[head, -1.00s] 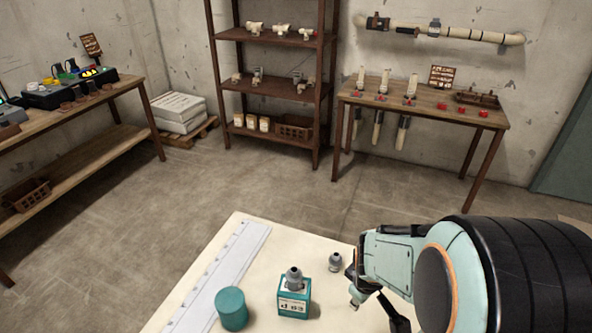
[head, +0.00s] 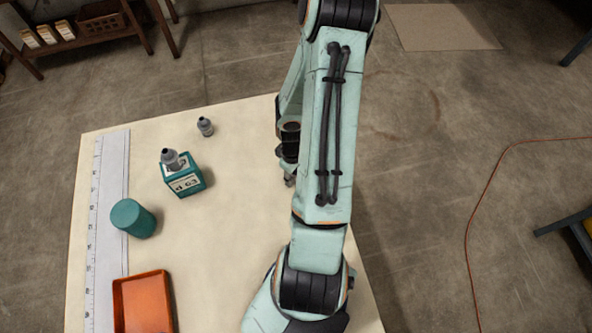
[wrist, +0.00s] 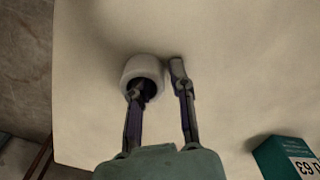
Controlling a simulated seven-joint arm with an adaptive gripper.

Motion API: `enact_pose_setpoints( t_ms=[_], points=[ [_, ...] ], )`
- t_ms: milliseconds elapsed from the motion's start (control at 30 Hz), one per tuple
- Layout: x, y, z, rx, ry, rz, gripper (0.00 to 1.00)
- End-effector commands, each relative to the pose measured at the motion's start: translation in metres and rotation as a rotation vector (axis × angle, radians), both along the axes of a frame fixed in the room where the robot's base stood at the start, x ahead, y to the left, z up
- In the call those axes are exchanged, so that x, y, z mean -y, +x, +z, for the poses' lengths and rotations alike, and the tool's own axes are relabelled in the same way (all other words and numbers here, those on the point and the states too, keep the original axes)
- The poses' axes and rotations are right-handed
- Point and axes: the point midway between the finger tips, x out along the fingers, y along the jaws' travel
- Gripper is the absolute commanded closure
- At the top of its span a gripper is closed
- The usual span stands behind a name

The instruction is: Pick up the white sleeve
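The white sleeve (wrist: 149,67) is a short, thick ring on the pale tabletop in the wrist view, its dark bore facing my gripper. My gripper (wrist: 157,82) is open. Its left fingertip overlaps the bore opening, and its right fingertip is just outside the sleeve's right side, so the near wall lies between them. I cannot tell how deep the left finger reaches or whether either touches. In the head view part of my gripper (head: 290,181) shows beside my arm, and the sleeve is hidden.
On the table (head: 235,235) stand a teal box (head: 187,183) with a grey fitting (head: 172,158) on top, another grey fitting (head: 205,127), a teal cylinder (head: 131,218), an orange tray (head: 143,303) and a long ruler (head: 107,215). The table edge is left of the sleeve in the wrist view.

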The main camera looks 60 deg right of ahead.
Motion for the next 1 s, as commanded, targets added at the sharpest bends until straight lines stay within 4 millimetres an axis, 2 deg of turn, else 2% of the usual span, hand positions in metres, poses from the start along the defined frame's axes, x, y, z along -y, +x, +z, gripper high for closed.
enact_pose_setpoints(
  t_ms=[167,200,267,733,867,1000],
  points=[
    [0.000,0.000,0.000,0.000,-0.001,0.000,0.79],
    [0.000,0.000,0.000,0.000,-0.001,0.000,0.82],
    [0.000,0.000,0.000,0.001,-0.001,0.000,1.00],
    [0.001,0.000,0.004,0.001,-0.002,0.000,1.00],
    [0.001,0.001,0.017,0.003,-0.005,0.000,1.00],
    [0.002,0.001,0.043,0.003,-0.007,0.000,1.00]
  ],
)
